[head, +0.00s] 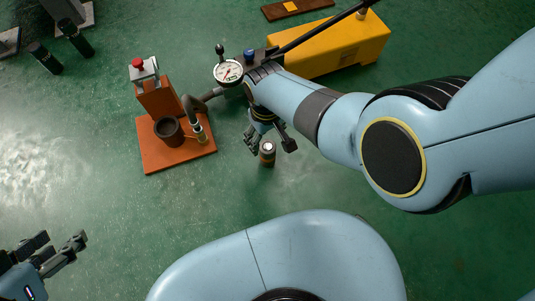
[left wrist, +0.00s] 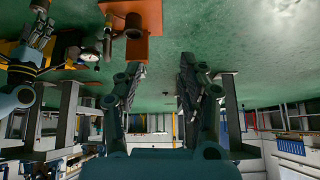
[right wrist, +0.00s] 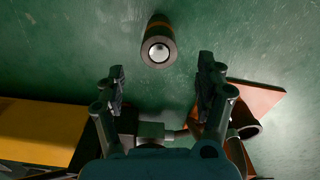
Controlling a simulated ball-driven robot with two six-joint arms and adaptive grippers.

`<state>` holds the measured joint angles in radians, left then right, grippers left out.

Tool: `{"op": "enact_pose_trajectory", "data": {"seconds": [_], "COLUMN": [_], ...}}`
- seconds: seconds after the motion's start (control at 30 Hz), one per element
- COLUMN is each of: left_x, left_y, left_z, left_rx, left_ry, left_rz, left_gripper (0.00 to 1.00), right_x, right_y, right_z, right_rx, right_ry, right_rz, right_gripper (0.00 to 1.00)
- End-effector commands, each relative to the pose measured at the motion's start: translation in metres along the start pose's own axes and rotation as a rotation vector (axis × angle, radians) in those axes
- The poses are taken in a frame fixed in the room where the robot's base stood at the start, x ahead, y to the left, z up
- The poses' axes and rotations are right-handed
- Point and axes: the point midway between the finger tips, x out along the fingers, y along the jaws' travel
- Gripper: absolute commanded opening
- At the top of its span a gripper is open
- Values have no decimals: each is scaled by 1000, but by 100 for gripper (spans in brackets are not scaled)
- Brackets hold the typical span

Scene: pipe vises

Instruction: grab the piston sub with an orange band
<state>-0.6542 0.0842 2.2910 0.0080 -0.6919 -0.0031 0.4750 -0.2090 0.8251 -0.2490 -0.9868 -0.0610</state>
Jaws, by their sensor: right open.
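The piston sub (head: 267,153) is a short dark cylinder with a pale end and an orange band. It appears to stand upright on the green floor, right by my right gripper (head: 270,141). In the right wrist view the piston sub (right wrist: 158,46) lies just beyond and between the open fingertips of the right gripper (right wrist: 161,80), with clear space around it. My right gripper is open and empty. My left gripper (head: 60,249) is at the lower left of the head view, far from the piston sub; it is open and empty in the left wrist view (left wrist: 161,73).
An orange stand (head: 176,153) with a dark cup, bent pipe and red button is left of the piston sub. A pressure gauge (head: 228,72) and yellow pump body (head: 334,46) are behind. Two dark cylinders (head: 75,38) (head: 44,58) are upper left. The front floor is clear.

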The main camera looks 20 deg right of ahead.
Motion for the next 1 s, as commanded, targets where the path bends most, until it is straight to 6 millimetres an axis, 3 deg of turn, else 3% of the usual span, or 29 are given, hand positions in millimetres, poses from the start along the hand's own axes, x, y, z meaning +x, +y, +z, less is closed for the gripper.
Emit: {"op": "enact_pose_trajectory", "data": {"seconds": [0.2, 0.47, 0.73, 1.0], "left_x": [16, 17, 21, 6], "left_y": [2, 3, 7, 8], "left_z": [13, 14, 32, -33], "left_rx": [4, 8, 16, 42], "left_ry": [132, 205, 338, 658], "left_rz": [-5, -6, -6, -7], "left_gripper": [40, 40, 40, 40], "right_x": [18, 22, 41, 57], "right_y": [0, 0, 0, 1], "right_z": [1, 0, 4, 5], "right_rx": [0, 0, 0, 0], "right_ry": [-2, 0, -4, -2], "right_rz": [-1, 0, -1, -1], "right_gripper": [72, 72, 72, 72]}}
